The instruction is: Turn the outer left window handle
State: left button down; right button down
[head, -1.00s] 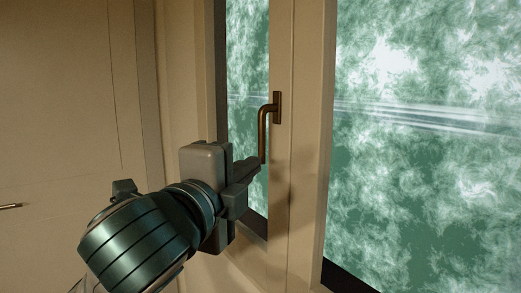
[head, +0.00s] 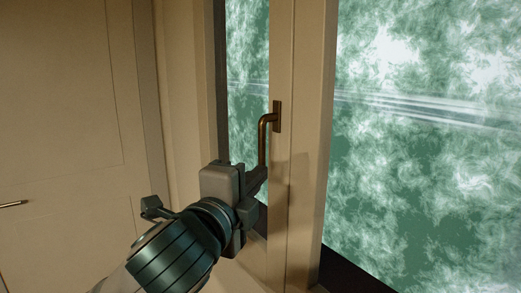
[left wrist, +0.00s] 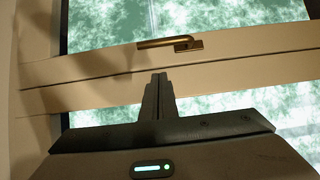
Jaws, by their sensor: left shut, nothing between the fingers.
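The bronze window handle (head: 262,140) is on the pale frame post between the narrow left pane and the wide right pane. Its plate is upright and its grip hangs straight down. My left gripper (head: 262,171) is at the lower end of the grip, its fingers shut and empty. In the left wrist view the closed fingers (left wrist: 158,78) point toward the handle (left wrist: 168,43), with a strip of frame showing between them. Whether the fingertips touch the frame I cannot tell. My right gripper is in neither view.
A pale panelled door (head: 65,120) with a small lever handle (head: 13,204) stands at the left. The wide right pane (head: 430,130) shows a green and white blur. A dark sill edge (head: 350,275) runs below it.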

aim_at(259, 160)
pick_arm(q)
jog(key=p+x, duration=0.1)
jog(key=x, duration=0.1)
jog(key=a+p+x, duration=0.1)
jog(key=x, duration=0.2)
jog(key=p+x, duration=0.1)
jog(key=x, duration=0.2)
jog(key=shift+w+a, duration=0.15)
jog(key=shift+w, duration=0.3)
jog(key=shift+w+a+f+p, duration=0.1)
jog(key=shift+w+a+p, duration=0.35)
jog(key=shift+w, duration=0.35)
jog(key=shift+f, duration=0.1)
jog(key=shift+w+a+m+b, duration=0.15)
jog(key=shift+m+b, duration=0.15)
jog(key=shift+b, duration=0.15)
